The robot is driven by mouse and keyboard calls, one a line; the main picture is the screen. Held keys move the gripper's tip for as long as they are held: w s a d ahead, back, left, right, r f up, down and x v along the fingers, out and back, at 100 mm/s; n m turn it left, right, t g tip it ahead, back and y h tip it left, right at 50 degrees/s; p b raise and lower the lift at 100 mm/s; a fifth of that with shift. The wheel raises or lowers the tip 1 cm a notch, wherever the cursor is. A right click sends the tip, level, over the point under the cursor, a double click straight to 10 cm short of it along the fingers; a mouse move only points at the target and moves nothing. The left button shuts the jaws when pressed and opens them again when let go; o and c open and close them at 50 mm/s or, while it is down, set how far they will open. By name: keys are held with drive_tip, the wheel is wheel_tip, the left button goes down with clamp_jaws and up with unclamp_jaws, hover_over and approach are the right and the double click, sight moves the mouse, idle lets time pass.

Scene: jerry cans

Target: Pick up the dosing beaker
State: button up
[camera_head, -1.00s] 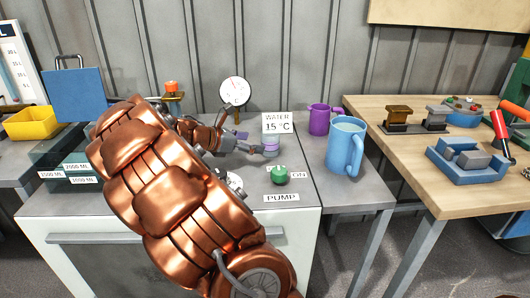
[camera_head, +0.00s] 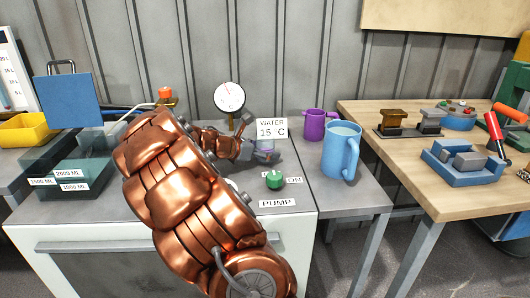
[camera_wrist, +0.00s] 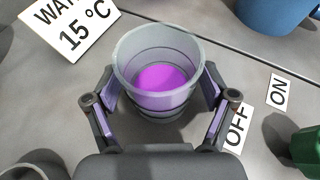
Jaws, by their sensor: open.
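The dosing beaker is most likely the small clear cup with purple liquid (camera_wrist: 158,50), standing upright on the grey bench top in the wrist view. In the head view it is a small, partly hidden shape (camera_head: 265,145) just below the water sign. My gripper (camera_wrist: 160,98) is open, with one finger on each side of the beaker. The fingers look very near its wall, but I cannot tell whether they touch. In the head view my gripper (camera_head: 257,152) reaches in from the left and covers part of the beaker.
A "WATER 15 °C" sign (camera_head: 272,129) stands close by the beaker. A green pump knob (camera_head: 275,180) is in front. To the right are a purple mug (camera_head: 314,124) and a larger blue jug (camera_head: 341,151). A round gauge (camera_head: 229,97) rises behind; a clear tank (camera_head: 92,165) stands left.

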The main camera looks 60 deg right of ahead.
drive_tip(key=c, duration=1.3)
drive_tip(key=shift+r, duration=0.2)
